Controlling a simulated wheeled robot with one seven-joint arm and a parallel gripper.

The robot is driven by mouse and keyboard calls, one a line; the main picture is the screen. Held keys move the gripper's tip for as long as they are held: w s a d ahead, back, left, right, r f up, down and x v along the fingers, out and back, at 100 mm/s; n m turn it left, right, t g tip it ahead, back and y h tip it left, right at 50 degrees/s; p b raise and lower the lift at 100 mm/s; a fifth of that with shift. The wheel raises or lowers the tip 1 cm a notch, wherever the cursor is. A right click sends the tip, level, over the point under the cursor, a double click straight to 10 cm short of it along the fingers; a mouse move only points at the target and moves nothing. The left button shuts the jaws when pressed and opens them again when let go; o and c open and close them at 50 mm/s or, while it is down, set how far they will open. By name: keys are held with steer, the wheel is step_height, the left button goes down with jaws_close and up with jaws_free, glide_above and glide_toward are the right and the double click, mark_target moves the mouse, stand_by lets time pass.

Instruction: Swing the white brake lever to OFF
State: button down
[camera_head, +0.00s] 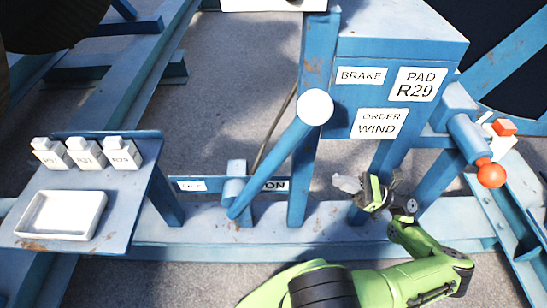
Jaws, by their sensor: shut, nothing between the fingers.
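The brake lever is a blue bar (272,160) with a white ball knob (315,107) on its upper end. It tilts up to the right from a pivot low on the blue frame, leaning over the side of the ON label (275,185). A partly readable label (191,185), seemingly OFF, is left of the pivot. My gripper (347,184) is right of the lever and lower than the knob, apart from both. It is shut and empty, its pale fingertips pointing left.
A blue upright (305,180) stands between my gripper and the lever's pivot. A blue box (400,45) carries BRAKE, PAD R29 and ORDER WIND labels. An orange-knobbed handle (491,173) is at right. A left shelf (125,200) holds white tagged blocks (85,153) and a white tray (33,238).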

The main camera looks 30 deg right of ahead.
steer(key=shift+s+d+f+m+t, duration=0.2)
steer(key=shift+d+f+m+t, duration=0.15)
steer(key=shift+t, duration=0.35)
steer(key=shift+a, duration=0.1)
steer(key=p+x, duration=0.4)
steer(key=x, duration=1)
steer(key=shift+w, duration=0.1)
